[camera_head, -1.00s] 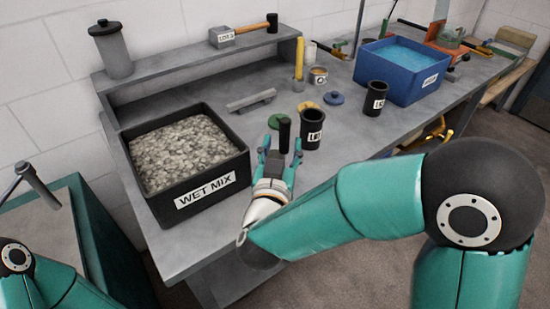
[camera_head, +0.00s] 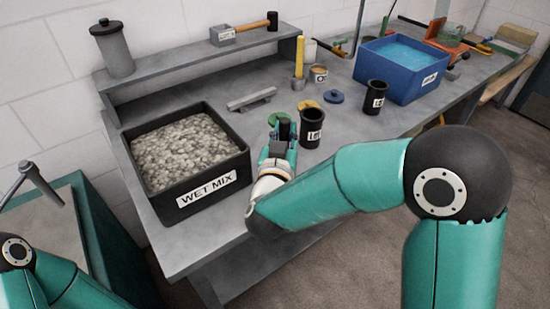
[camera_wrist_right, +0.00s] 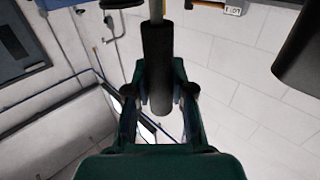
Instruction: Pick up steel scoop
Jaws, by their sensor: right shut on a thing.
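My right gripper (camera_head: 278,150) is at the front of the bench, between the wet mix bin and a black cup. It is shut on an upright black handle (camera_head: 285,130), which I take to be the steel scoop's. In the right wrist view the black handle (camera_wrist_right: 157,50) stands between the fingers of the gripper (camera_wrist_right: 160,105), with a grey metal shaft (camera_wrist_right: 157,10) at its end. No scoop bowl is visible in either view.
The black wet mix bin (camera_head: 207,196) is close on the left of the right gripper. Another black cup (camera_head: 375,98) and a blue bin (camera_head: 402,85) stand farther right.

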